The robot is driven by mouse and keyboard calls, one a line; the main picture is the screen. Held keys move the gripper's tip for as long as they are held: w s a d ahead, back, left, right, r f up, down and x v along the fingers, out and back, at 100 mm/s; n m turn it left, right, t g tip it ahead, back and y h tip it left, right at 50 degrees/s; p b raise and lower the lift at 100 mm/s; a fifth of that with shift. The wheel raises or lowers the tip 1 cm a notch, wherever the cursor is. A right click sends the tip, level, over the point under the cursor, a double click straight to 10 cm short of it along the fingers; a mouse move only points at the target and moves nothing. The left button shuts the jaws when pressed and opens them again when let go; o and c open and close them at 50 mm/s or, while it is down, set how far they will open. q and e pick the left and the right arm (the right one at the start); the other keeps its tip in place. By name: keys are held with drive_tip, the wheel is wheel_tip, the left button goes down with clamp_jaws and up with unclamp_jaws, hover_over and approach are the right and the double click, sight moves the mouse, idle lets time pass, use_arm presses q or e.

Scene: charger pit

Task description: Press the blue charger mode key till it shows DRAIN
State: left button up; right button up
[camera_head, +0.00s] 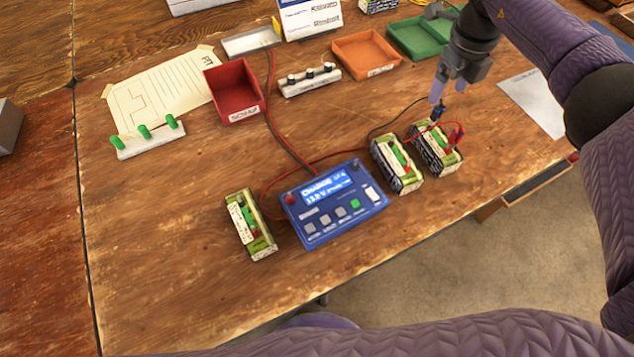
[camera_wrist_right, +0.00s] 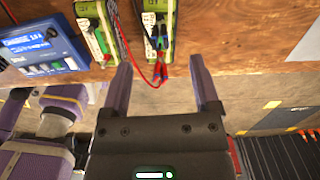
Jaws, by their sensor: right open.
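The blue charger (camera_head: 335,225) sits on the wooden bench, with a lit screen (camera_head: 327,190) whose top line looks like CHARGE and a second line like 11.9 V. Several grey keys (camera_head: 325,219) and a green key (camera_head: 355,204) line its front; their labels are too small to read, so I cannot tell which is the mode key. In the right wrist view the charger (camera_wrist_right: 45,66) is partly cut off at the left. My right gripper (camera_head: 438,102) is open by the rightmost battery, right of the charger; its empty fingers show in the wrist view (camera_wrist_right: 163,85). My left gripper is out of view.
Two batteries (camera_head: 397,165) (camera_head: 434,150) stand right of the charger, one battery (camera_head: 250,225) left. Red and black leads (camera_head: 285,135) cross the bench. A red bin (camera_head: 232,90), orange tray (camera_head: 366,54) and green tray (camera_head: 419,37) stand behind. Bare bench lies in front.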

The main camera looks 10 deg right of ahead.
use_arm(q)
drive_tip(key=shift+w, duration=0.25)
use_arm(e)
drive_tip(key=c, duration=0.7)
clamp_jaws()
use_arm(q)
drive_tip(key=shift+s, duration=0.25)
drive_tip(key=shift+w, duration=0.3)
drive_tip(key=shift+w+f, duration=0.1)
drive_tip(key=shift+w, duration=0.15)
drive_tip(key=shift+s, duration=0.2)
